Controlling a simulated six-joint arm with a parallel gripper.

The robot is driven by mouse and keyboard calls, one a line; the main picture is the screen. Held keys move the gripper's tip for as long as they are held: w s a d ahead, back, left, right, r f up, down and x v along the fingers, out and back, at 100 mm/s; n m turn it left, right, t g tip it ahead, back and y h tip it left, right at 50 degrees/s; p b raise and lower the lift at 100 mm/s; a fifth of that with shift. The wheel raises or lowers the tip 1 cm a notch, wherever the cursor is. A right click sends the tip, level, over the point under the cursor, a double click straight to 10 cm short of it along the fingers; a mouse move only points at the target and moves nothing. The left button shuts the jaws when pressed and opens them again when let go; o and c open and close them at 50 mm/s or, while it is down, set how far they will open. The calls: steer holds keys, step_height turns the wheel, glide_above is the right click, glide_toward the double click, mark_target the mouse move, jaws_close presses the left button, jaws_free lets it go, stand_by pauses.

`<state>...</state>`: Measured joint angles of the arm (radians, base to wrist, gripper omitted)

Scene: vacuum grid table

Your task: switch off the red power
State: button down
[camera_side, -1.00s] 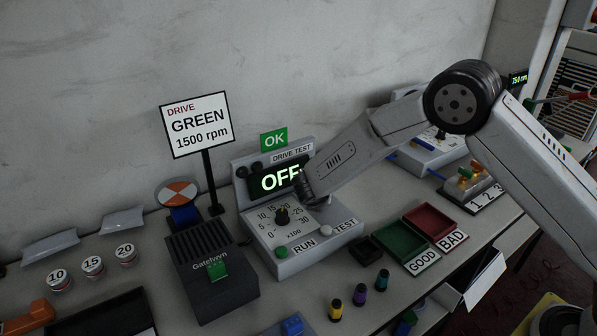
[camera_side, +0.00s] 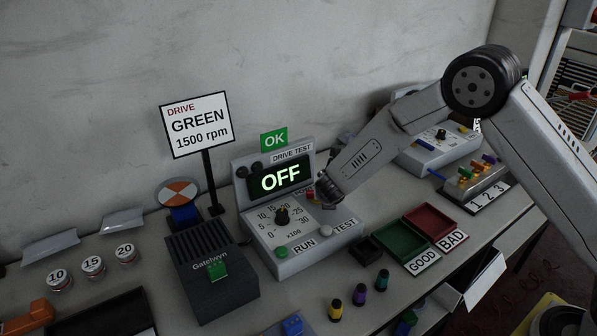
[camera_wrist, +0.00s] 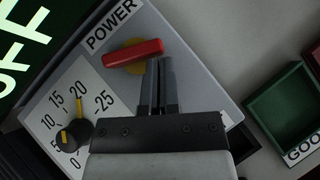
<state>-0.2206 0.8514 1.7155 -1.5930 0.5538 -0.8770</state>
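The red power switch (camera_wrist: 133,53) is a bar handle on a yellow round base, under the POWER label (camera_wrist: 112,27) on the grey drive test box. In the wrist view the bar lies nearly crosswise, slightly tilted. In the side view only a small part of the red switch (camera_side: 310,195) shows beside my gripper (camera_side: 326,202). The display (camera_side: 281,178) reads OFF. In the wrist view my gripper (camera_wrist: 158,62) has its two fingers close together with nothing between them. Its tips are just below the right end of the red bar; I cannot tell whether they touch.
The box carries a speed dial (camera_side: 282,215), a green RUN button (camera_side: 281,252) and a white TEST button (camera_side: 327,231). A green GOOD tray (camera_side: 400,241) and a red BAD tray (camera_side: 433,221) stand to its right. A sign (camera_side: 197,124) stands at the left.

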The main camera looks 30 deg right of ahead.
steer(key=shift+w+d, duration=0.15)
steer(key=shift+d, duration=0.3)
steer(key=shift+a, duration=0.15)
steer(key=shift+w+a+r, duration=0.1)
steer(key=shift+w+a, duration=0.35)
steer(key=shift+a, duration=0.35)
steer(key=shift+s, duration=0.1)
steer(key=shift+s+d, duration=0.2)
steer(key=shift+s, duration=0.65)
steer(key=s, duration=0.2)
steer(key=shift+s+d, duration=0.3)
steer(key=shift+s, duration=0.1)
steer(key=s+r, duration=0.5)
steer(key=shift+s+d+r, duration=0.1)
steer(key=shift+s+r, duration=0.85)
